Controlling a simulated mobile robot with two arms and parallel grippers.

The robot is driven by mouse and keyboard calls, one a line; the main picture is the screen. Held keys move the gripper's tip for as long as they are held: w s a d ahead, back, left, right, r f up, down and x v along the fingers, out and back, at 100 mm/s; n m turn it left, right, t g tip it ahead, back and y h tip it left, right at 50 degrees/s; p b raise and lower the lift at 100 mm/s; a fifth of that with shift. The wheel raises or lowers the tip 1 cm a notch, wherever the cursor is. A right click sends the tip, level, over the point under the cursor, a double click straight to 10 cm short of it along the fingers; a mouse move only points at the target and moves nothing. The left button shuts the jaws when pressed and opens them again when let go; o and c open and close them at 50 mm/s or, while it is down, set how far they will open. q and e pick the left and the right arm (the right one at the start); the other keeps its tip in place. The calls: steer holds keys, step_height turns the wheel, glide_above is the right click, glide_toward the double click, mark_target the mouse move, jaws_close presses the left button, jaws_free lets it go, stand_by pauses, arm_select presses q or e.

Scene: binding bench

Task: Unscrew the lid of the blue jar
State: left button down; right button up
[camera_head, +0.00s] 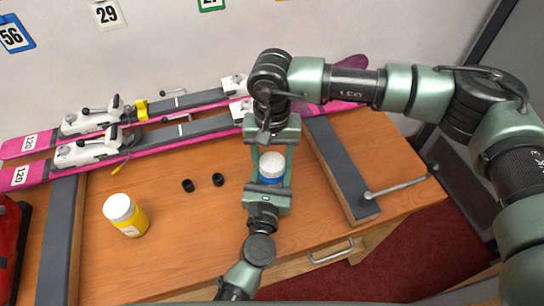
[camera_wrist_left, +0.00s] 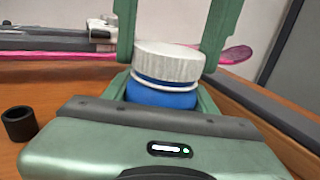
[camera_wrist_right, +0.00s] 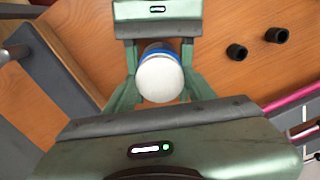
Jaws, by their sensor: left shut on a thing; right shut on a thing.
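The blue jar (camera_head: 271,180) with its ribbed white lid (camera_head: 272,162) is upright over the bench between my two grippers. My left gripper (camera_head: 270,184), reaching up from the bottom of the head view, is shut on the blue body. My right gripper (camera_head: 271,154) comes from above and is shut on the lid. The right wrist view shows the lid (camera_wrist_right: 160,79) between its fingers. The jar's underside is hidden.
A yellow jar (camera_head: 133,222) with a white lid stands on the bench (camera_head: 175,240) at left. Two small black cylinders (camera_head: 218,179) lie between the jars. Pink skis (camera_head: 100,150) with bindings span the back. A dark bar (camera_head: 340,170) with a metal handle is at right.

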mark_target(272, 161)
steer(key=n, duration=0.4)
steer(key=shift+w+r, duration=0.1)
steer(key=shift+w, duration=0.05)
steer(key=n, duration=0.4)
steer(key=shift+n, duration=0.3)
steer(key=shift+r, duration=0.1)
steer(key=shift+r, duration=1)
steer(key=shift+r, duration=0.1)
steer(key=shift+r, duration=1.9)
arm_select(q)
steer(key=shift+c, duration=2)
jaws_free()
